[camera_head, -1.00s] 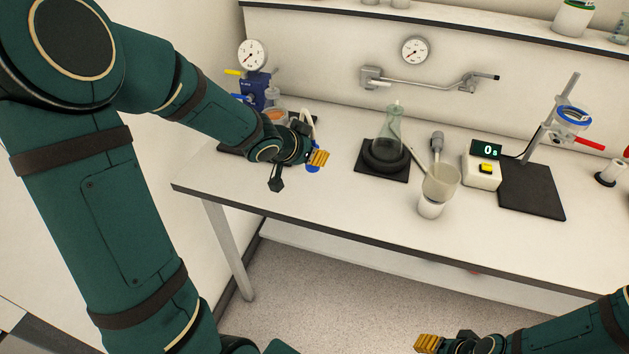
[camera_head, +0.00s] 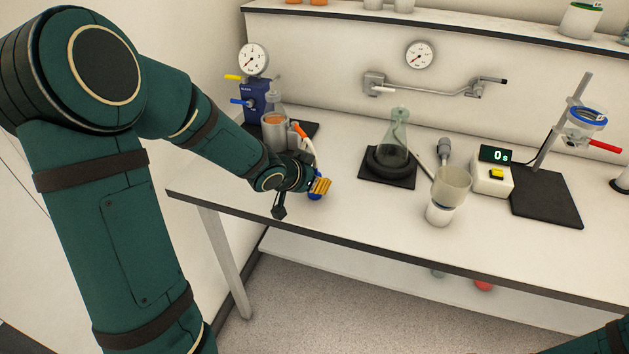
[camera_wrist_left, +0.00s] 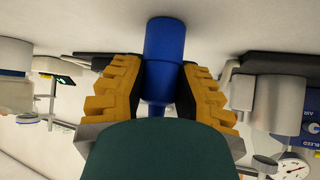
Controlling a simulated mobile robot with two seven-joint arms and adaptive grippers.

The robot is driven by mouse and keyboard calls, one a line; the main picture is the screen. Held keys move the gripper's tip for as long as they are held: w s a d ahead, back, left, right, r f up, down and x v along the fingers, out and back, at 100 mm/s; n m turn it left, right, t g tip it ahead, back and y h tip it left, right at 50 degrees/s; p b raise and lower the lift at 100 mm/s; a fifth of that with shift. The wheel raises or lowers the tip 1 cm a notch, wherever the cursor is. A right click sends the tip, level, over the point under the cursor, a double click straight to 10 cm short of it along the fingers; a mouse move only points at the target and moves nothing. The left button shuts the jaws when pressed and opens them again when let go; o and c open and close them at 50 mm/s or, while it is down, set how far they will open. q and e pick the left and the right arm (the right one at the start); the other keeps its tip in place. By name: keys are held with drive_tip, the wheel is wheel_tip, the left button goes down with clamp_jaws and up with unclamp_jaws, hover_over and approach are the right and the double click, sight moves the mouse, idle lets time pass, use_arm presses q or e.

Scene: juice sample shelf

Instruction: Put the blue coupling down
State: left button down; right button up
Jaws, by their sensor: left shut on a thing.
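The blue coupling (camera_wrist_left: 165,50) is a short blue cylinder between the yellow fingers of my left gripper (camera_wrist_left: 160,85) in the left wrist view. The gripper is shut on it. In the head view my left gripper (camera_head: 321,188) is over the left front part of the bench, near its front edge. Only a little of the blue coupling (camera_head: 315,196) shows there, beside the yellow fingers. In the wrist view its far end is at or very near the white bench surface; I cannot tell whether it touches. My right gripper is out of view.
The white bench (camera_head: 370,220) is clear around the left gripper. A blue pump unit (camera_head: 257,97) and a grey vessel stand behind it. A flask (camera_head: 395,135) on a dark plate, a beaker (camera_head: 452,184) and a timer (camera_head: 492,178) stand to the right.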

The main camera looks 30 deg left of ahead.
use_arm(q)
drive_tip(key=c, duration=0.8)
unclamp_jaws()
drive_tip(key=shift+f, duration=0.1)
drive_tip(key=shift+r, duration=0.25)
drive_tip(key=p+v, duration=0.7)
drive_tip(key=v, duration=0.5)
drive_tip(key=shift+s+f, duration=0.1)
drive_tip(key=shift+f, duration=0.1)
